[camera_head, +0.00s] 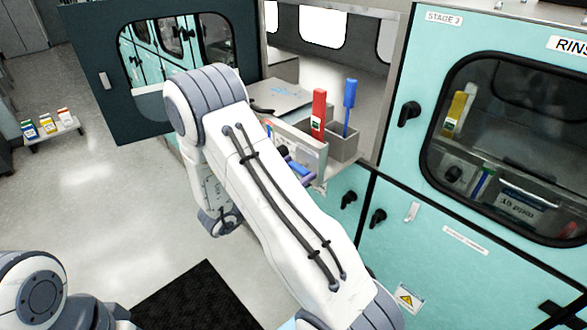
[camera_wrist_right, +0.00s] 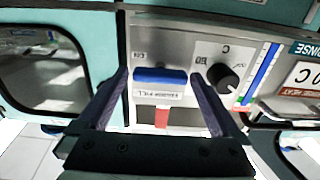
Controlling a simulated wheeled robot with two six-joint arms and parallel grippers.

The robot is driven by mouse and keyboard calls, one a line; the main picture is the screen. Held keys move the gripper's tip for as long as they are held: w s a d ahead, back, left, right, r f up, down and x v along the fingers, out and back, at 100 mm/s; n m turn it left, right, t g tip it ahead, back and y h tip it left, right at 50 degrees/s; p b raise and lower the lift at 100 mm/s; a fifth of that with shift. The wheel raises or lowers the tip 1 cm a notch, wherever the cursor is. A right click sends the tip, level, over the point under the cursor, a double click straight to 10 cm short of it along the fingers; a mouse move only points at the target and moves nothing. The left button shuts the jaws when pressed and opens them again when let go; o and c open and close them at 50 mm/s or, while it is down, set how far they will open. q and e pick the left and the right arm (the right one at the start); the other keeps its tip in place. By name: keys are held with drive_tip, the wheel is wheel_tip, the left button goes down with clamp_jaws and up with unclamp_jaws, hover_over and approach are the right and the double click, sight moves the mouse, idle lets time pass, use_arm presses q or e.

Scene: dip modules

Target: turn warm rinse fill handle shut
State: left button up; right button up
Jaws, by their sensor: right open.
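The blue warm rinse fill handle (camera_wrist_right: 158,76) is a short bar on a pale panel in the right wrist view, lying crosswise above a small printed label. In the head view a bit of blue (camera_head: 299,168) shows beside my right gripper (camera_head: 304,174), mostly covered by my arm. My right gripper (camera_wrist_right: 160,88) is open, with one dark finger on each side of the handle. There seem to be small gaps between fingers and handle, and I cannot tell whether either touches. My left gripper is out of view; only part of that arm shows at lower left.
A black knob (camera_wrist_right: 222,78) sits close beside one finger. A grey bin (camera_head: 344,140) holds a blue-handled item (camera_head: 349,105), with a red one (camera_head: 319,110) beside it. The open dark door (camera_head: 105,80) stands behind. A teal cabinet (camera_head: 440,220) is at right.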

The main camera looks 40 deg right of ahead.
drive_tip(key=c, duration=1.2)
drive_tip(key=shift+o, duration=0.2)
drive_tip(key=shift+f+m+b, duration=0.15)
drive_tip(key=shift+m+b, duration=0.55)
drive_tip(key=shift+b, duration=0.3)
drive_tip(key=m+b, duration=0.5)
drive_tip(key=b, duration=0.2)
drive_tip(key=m+b, duration=0.5)
drive_tip(key=b, duration=0.3)
drive_tip(key=m+b, duration=0.5)
drive_tip(key=b, duration=0.3)
drive_tip(key=shift+s+f, duration=0.2)
drive_tip(key=shift+f, duration=0.15)
drive_tip(key=shift+r+m+b, duration=0.25)
drive_tip(key=shift+m+b, duration=0.55)
drive_tip(key=shift+b, duration=0.5)
drive_tip(key=o, duration=1.2)
drive_tip(key=shift+c, duration=0.2)
